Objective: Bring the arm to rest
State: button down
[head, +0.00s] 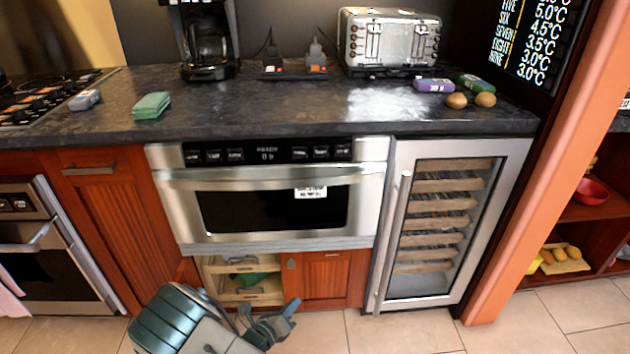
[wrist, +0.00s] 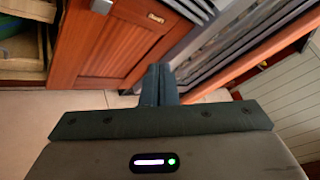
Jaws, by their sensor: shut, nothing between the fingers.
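My gripper (head: 288,312) is low in front of the cabinets, at the bottom middle of the head view, with my arm folded beside it. In the wrist view my gripper (wrist: 159,72) has its two fingers together, with nothing between them. It points over the tiled floor toward the base of a small wooden cabinet door (wrist: 122,42) and the wine cooler (wrist: 235,35). The microwave drawer (head: 270,205) above is shut.
An open cabinet with shelves (head: 262,297) holding a green item is just behind my arm. The wine cooler (head: 440,225) stands to the right, an oven (head: 60,255) to the left. The counter (head: 290,105) overhangs. Tiled floor (head: 400,332) is clear to the right.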

jog(key=s+d+r+m+g+p, duration=0.2)
jog(key=d+r+m+g+p, duration=0.15)
jog(key=d+r+m, duration=0.5)
jog(key=s+d+r+m+g+p, duration=0.25)
jog(key=r+m+g, duration=0.3)
jog(key=r, duration=0.55)
jog(key=s+d+r+m+g+p, duration=0.1)
jog(key=d+r+m+g+p, duration=0.25)
jog(key=d+r+m, duration=0.5)
jog(key=s+d+r+m+t+y+p, duration=0.1)
jog(key=s+r+m+y+p, duration=0.3)
jog(key=r, duration=0.9)
jog(key=s+r+m+t+y+p, duration=0.1)
jog(key=s+r+m+y+p, duration=0.4)
jog(key=s+r+m+p, duration=0.3)
notch_tip(320, 180, up, 6)
jog(key=s+m, duration=0.2)
jog(key=m, duration=0.2)
jog(key=shift+s+d+r+p, duration=0.15)
jog(key=shift+d+r+p, duration=0.05)
jog(key=shift+d+p, duration=0.15)
